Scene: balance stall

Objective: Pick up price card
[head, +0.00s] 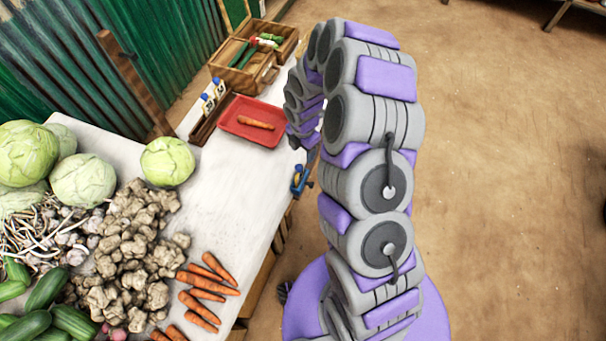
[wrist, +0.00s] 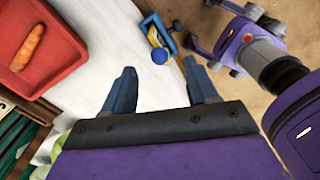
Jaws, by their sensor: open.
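Two small white cards with blue tops and dark marks, which look like price cards (head: 207,104), stand upright in a narrow wooden holder (head: 203,132) left of the red tray in the head view. The second card (head: 219,88) stands just behind the first. My gripper (wrist: 159,72) is open in the wrist view, with nothing between its two fingers. It is over the table's edge side, right of the red tray and apart from the cards. In the head view its fingers cannot be made out behind my arm.
A red tray (head: 238,137) holds one carrot (head: 257,123). An open wooden case (head: 243,78) stands at the table's far end. A blue item (head: 300,180) is at the table's right edge. Cabbages, ginger and carrots fill the near left. The white tabletop (head: 222,185) has clear room mid-table.

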